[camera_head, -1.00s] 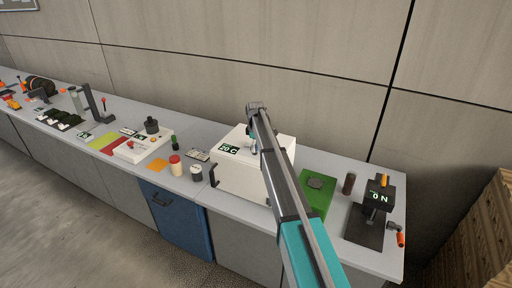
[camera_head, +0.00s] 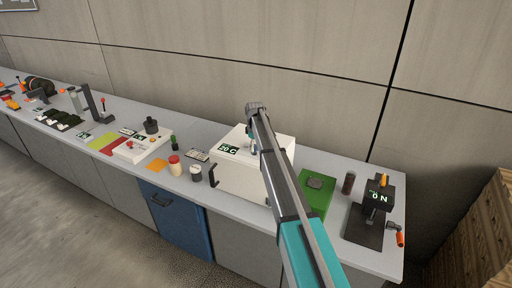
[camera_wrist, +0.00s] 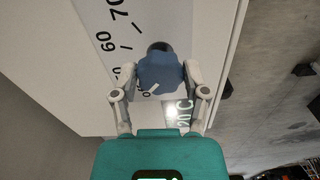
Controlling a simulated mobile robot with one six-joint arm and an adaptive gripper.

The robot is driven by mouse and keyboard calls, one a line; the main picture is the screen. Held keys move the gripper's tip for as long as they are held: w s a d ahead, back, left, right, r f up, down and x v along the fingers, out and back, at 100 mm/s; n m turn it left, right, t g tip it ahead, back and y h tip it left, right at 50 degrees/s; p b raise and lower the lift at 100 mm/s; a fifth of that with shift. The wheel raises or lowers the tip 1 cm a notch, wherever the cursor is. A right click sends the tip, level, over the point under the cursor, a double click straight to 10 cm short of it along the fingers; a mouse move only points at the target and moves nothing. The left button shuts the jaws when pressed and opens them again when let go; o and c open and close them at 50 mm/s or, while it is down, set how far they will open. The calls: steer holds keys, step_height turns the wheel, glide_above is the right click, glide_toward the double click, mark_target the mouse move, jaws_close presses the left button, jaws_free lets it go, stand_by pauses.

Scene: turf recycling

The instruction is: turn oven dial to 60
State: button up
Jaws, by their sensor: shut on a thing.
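The white oven (camera_head: 236,180) stands on the bench, with a display (camera_head: 228,149) reading 20 C. The display also shows, partly covered, in the wrist view (camera_wrist: 183,113). The blue dial (camera_wrist: 160,74) sits on the oven's top face, with a white pointer mark near its lower edge. Printed numbers 60 and 70 (camera_wrist: 112,24) lie up and left of the dial; lower numbers are partly hidden by a finger. My gripper (camera_wrist: 160,68) is shut on the dial, one finger on each side. In the head view my gripper (camera_head: 253,147) is over the oven top, largely hidden by my arm.
A green board (camera_head: 318,190) with a grey piece and a force tester (camera_head: 376,205) reading 0 N stand right of the oven. Jars (camera_head: 176,166) and a white device (camera_head: 140,148) stand left. A wall (camera_head: 300,70) runs behind the bench.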

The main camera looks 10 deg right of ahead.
steer(key=m, duration=0.7)
steer(key=shift+s+a, duration=0.15)
steer(key=m, duration=0.6)
steer(key=shift+a, duration=0.1)
steer(key=shift+m, duration=0.3)
steer(key=o, duration=1.1)
steer(key=shift+o, duration=0.2)
steer(key=s+f+n+b, duration=0.1)
steer(key=s+f+b, duration=0.2)
steer(key=s, duration=1.9)
steer(key=s+f+n+b, duration=0.2)
steer(key=s+f+b, duration=0.1)
steer(key=s, duration=2)
steer(key=shift+d+f+n, duration=0.2)
steer(key=shift+d+n, duration=0.1)
